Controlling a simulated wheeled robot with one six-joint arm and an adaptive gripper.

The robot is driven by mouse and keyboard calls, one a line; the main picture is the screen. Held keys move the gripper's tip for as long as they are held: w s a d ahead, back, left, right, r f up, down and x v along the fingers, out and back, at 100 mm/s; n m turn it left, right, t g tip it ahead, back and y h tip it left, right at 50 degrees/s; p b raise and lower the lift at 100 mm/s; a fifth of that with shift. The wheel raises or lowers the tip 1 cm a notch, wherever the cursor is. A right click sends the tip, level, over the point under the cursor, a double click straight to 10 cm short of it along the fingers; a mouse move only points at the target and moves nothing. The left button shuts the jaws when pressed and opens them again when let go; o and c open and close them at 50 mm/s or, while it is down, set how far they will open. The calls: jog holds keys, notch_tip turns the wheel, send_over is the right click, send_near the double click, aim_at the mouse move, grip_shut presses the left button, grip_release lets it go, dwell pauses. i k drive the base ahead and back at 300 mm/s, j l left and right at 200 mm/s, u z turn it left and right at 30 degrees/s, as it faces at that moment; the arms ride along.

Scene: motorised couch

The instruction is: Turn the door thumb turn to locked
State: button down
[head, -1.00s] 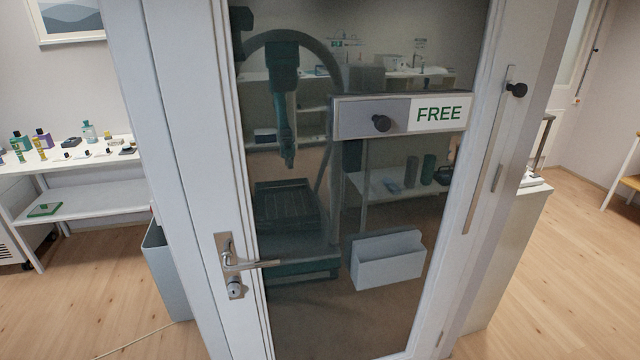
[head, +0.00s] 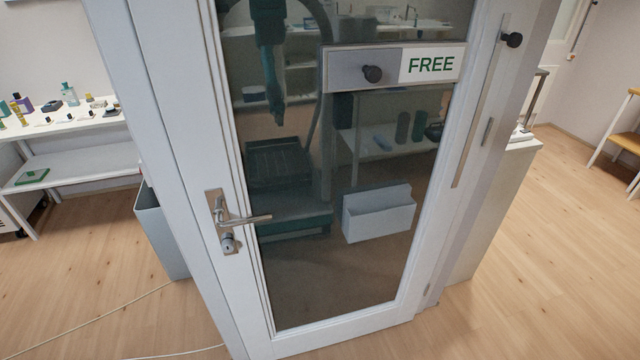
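A white-framed glass door (head: 221,290) stands in front of me in the head view and looks closed. On its left stile is a metal plate with a lever handle (head: 243,219) pointing right. Just below the lever is a small round metal lock fitting (head: 229,243), which seems to be the thumb turn; its setting is too small to tell. A sliding sign on the glass reads FREE (head: 431,64), with a dark knob (head: 372,74) on its grey left part. My gripper is not directly in view.
A pale blue holder (head: 379,214) is on or behind the glass. A dark teal machine shape shows in the glass. A vertical bar with a black knob (head: 512,40) is at the right. A grey bin (head: 160,235) stands left of the door. Cables lie on the floor (head: 75,325).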

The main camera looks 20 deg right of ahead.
aim_at(227, 245)
jog(key=i+j, duration=0.1)
jog(key=j, duration=0.6)
jog(key=i+j, duration=0.1)
jog(key=j, duration=0.55)
jog(key=z, duration=0.05)
